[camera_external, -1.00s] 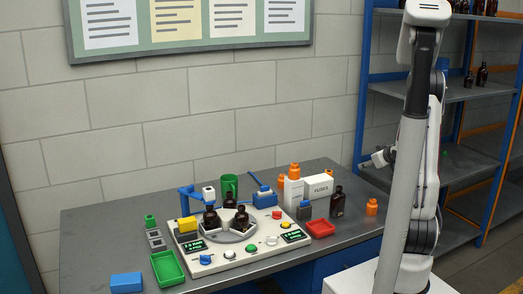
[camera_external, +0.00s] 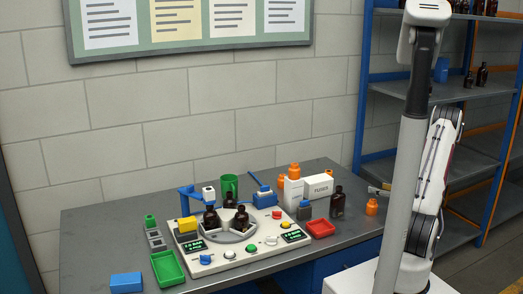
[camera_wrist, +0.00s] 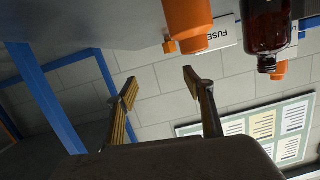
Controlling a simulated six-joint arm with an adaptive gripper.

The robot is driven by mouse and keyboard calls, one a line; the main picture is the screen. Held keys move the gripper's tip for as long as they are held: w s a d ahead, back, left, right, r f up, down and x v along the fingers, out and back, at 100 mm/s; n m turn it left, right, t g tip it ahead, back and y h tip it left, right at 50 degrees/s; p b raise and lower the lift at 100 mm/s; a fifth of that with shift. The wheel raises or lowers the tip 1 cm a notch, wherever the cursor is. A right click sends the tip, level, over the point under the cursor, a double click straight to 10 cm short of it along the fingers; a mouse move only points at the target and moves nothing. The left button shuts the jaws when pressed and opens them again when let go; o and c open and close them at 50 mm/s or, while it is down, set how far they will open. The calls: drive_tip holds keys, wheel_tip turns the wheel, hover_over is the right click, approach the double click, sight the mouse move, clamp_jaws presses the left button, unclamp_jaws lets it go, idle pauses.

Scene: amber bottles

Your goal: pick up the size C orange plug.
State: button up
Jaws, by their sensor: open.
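One orange plug (camera_external: 372,207) stands upright by itself at the table's right end. A stepped orange plug (camera_wrist: 187,18), probably the same one, looms large at the top of the wrist view, which is upside down. My gripper (camera_wrist: 160,82) is open and empty, apart from the near plug. In the external view my gripper (camera_external: 378,191) is mostly hidden by my arm, just above the right-hand plug.
A brown bottle (camera_external: 337,202) stands left of the right-hand plug; it also shows in the wrist view (camera_wrist: 265,28). A white fuses box (camera_external: 318,186) and red tray (camera_external: 320,228) are nearby. A control panel (camera_external: 270,259) fills the table's middle. Blue shelving (camera_external: 365,100) stands behind.

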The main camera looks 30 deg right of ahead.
sight(372, 205)
drive_tip(key=s, duration=0.1)
drive_tip(key=s+f+t, duration=0.1)
drive_tip(key=m, duration=0.1)
drive_tip(key=shift+s+f+t+y, duration=0.25)
drive_tip(key=shift+s+t+y, duration=0.05)
drive_tip(key=shift+s, duration=0.1)
drive_tip(key=shift+s+f+m+t, duration=0.2)
drive_tip(key=shift+s+t, duration=0.1)
drive_tip(key=shift+s, duration=0.4)
drive_tip(key=shift+s+f+m+t, duration=0.2)
drive_tip(key=shift+s+t, duration=0.1)
drive_tip(key=shift+s, duration=0.4)
drive_tip(key=shift+s+a+f+n+g+y, duration=0.3)
drive_tip(key=shift+s+a+f+n+y, duration=0.2)
drive_tip(key=shift+s+a+f+n, duration=0.45)
drive_tip(key=shift+s+a+f+n+g+y, duration=0.3)
drive_tip(key=shift+s+a+f+n+y, duration=0.3)
drive_tip(key=shift+s+a+n, duration=0.4)
drive_tip(key=shift+w+d, duration=0.15)
drive_tip(key=shift+w, duration=0.05)
drive_tip(key=shift+w, duration=0.1)
drive_tip(key=shift+x, duration=1.25)
drive_tip(key=shift+x, duration=2.55)
